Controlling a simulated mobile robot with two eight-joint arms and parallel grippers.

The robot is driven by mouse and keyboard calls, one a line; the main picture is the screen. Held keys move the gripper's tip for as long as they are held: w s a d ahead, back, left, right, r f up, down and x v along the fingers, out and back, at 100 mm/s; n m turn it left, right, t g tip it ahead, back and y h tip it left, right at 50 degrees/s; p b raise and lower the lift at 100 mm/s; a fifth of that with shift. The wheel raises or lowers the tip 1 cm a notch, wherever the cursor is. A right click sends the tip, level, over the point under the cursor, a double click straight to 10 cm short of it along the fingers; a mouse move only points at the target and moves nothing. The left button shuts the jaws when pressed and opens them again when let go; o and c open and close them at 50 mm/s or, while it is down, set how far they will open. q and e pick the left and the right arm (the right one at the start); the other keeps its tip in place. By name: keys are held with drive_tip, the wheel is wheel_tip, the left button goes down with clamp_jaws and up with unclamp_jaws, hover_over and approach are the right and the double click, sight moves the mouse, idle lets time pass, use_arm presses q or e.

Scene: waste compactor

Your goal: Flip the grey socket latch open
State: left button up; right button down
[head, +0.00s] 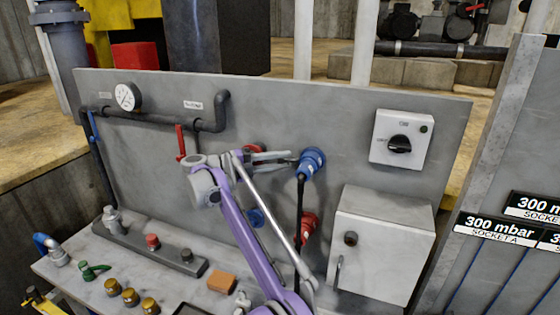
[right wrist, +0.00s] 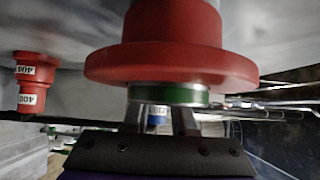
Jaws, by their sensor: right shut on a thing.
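In the right wrist view a red flanged socket (right wrist: 170,66) with a green ring fills the near foreground and covers much of the fingers (right wrist: 168,120). A small blue piece with a label shows between them. My left gripper is not in view.
A red connector (head: 309,224) hangs lower on the panel, and a dark cable runs down from the blue one. A grey box (head: 385,240) stands to the right, below a rotary switch (head: 399,142). Valves, caps and an orange block (head: 222,282) occupy the bench.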

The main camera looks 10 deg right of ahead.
idle(0.4)
drive_tip(key=c, duration=0.7)
unclamp_jaws()
